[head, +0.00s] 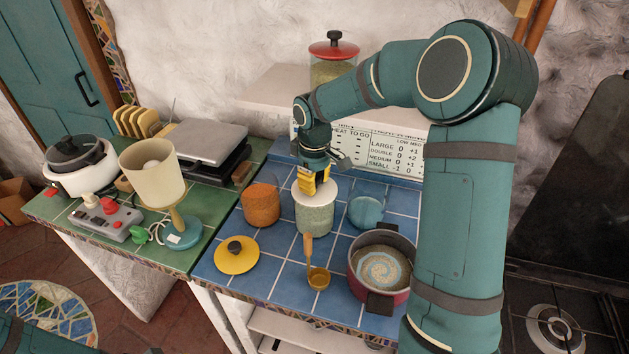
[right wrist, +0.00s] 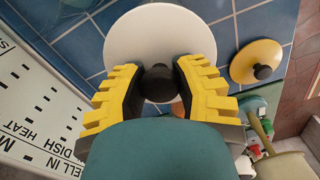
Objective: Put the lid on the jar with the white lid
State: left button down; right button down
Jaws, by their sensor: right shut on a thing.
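The jar with greenish-grey contents (head: 315,218) stands upright on the blue tiles in the middle of the counter. The white lid (head: 309,196) is at the jar's mouth; I cannot tell whether it rests fully on the rim. My right gripper (head: 314,181) is above it, pointing down. In the right wrist view my yellow fingers (right wrist: 157,85) are shut on the dark knob (right wrist: 158,80) of the white lid (right wrist: 128,42). The lid hides the jar in that view. My left gripper is not in view.
An orange jar (head: 261,206) stands left of the jar, a blue round vessel (head: 366,210) right. In front are a yellow lid (head: 236,260), a ladle (head: 318,278) and a red pot (head: 378,298). A red-lidded jar (head: 333,68) stands on the shelf behind.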

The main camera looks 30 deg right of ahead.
jog(key=shift+f, duration=0.5)
dwell(0.7)
jog(key=shift+c, duration=0.3)
grip_release()
jog(key=shift+r, duration=0.1)
jog(key=shift+r+p, duration=2.5)
jog(key=shift+r, duration=0.95)
